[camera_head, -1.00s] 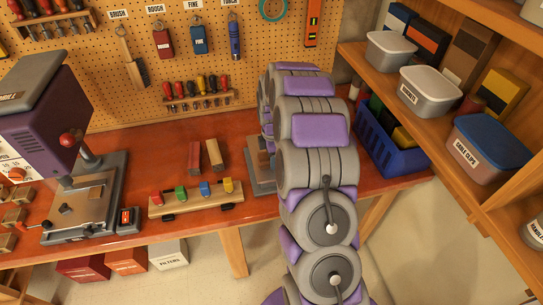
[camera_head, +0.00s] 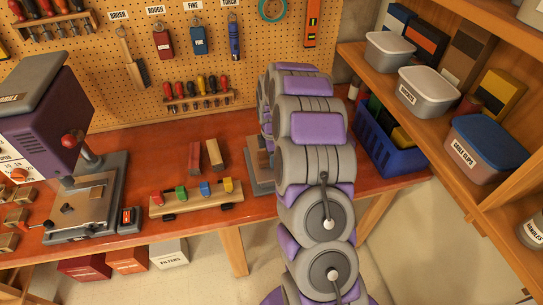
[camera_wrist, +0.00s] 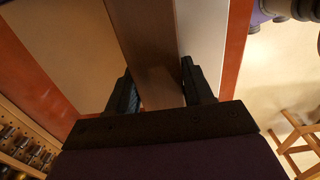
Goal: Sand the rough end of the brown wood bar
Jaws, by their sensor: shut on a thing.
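In the wrist view my gripper (camera_wrist: 158,88) is shut on a brown wood bar (camera_wrist: 148,45), with a dark finger on each side. The bar runs out of the top of that view, so its far end is hidden. In the head view my arm hides my gripper and the held bar. A red bar (camera_head: 194,159) and a brown bar (camera_head: 214,156) lie side by side on the bench. A red block (camera_head: 163,44) under the label ROUGH and a blue block (camera_head: 199,42) under the label FINE hang on the pegboard.
A grey-based fixture (camera_head: 256,180) sits partly behind my arm. A wooden rack (camera_head: 200,208) with coloured clips stands at the bench's front. A purple machine (camera_head: 50,115) stands left, a blue crate (camera_head: 388,150) right. Free bench (camera_head: 150,145) lies left of the two bars.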

